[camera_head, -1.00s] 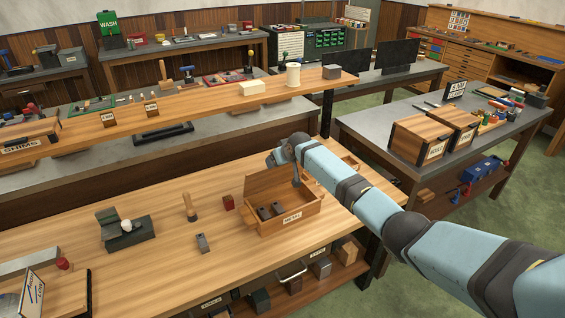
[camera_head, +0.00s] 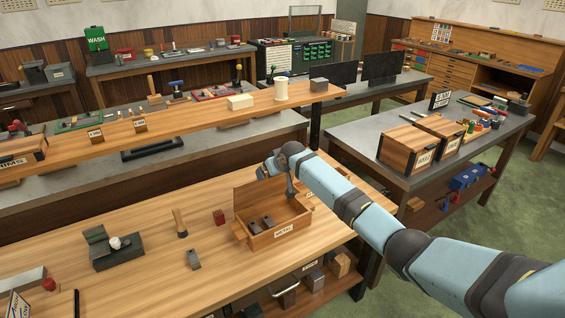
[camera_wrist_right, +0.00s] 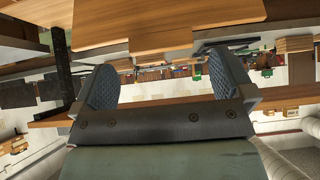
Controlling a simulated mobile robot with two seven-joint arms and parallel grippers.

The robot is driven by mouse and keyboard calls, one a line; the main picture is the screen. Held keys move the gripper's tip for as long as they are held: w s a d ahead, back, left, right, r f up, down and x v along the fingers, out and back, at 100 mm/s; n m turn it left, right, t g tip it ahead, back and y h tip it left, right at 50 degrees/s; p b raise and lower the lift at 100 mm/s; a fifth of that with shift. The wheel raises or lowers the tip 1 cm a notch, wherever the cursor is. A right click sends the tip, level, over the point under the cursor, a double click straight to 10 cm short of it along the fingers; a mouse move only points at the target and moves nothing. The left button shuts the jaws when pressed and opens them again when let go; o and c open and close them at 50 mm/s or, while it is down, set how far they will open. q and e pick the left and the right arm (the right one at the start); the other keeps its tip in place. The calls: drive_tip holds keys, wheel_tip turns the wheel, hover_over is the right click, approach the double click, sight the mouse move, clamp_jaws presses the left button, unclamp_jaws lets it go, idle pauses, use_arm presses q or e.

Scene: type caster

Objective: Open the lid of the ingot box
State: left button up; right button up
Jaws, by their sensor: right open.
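The ingot box (camera_head: 283,232) is a wooden box with a white label on its front, standing on the near wooden bench. Its lid (camera_head: 256,196) stands raised along the back, so the inside shows. Dark metal ingots (camera_head: 262,223) lie inside at the left. My right gripper (camera_head: 291,189) hangs over the right part of the box, fingers pointing down; whether it touches the lid or rim is unclear. In the wrist view my right gripper (camera_wrist_right: 166,78) has its fingers wide apart, with wooden panels beyond and nothing visibly held. My left gripper is out of view.
Left of the box are a small red block (camera_head: 219,217), a wooden-handled tool (camera_head: 180,223), a grey metal piece (camera_head: 193,260) and a dark block-shaped fixture (camera_head: 116,250). A raised wooden shelf (camera_head: 200,113) runs behind.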

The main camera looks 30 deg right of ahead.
drive_tip(key=v, duration=1.1)
drive_tip(key=shift+b, duration=0.35)
drive_tip(key=shift+w, duration=0.1)
drive_tip(key=s+a+f+n+y, duration=0.1)
drive_tip(key=s+a+f, duration=0.3)
drive_tip(key=s+f, duration=0.3)
drive_tip(key=s+a+f+p, duration=0.1)
drive_tip(key=s+a+f, duration=0.3)
drive_tip(key=s+f, duration=0.25)
drive_tip(key=s+a+f+n+y, duration=0.1)
drive_tip(key=s+a+f, duration=0.3)
drive_tip(key=s+f, duration=0.3)
drive_tip(key=s+a+f+t, duration=0.1)
drive_tip(key=s+a+f, duration=0.1)
drive_tip(key=s, duration=1)
drive_tip(key=s+a+f+t+p, duration=0.1)
drive_tip(key=s+a, duration=0.1)
drive_tip(key=s, duration=1)
drive_tip(key=shift+a+f, duration=0.35)
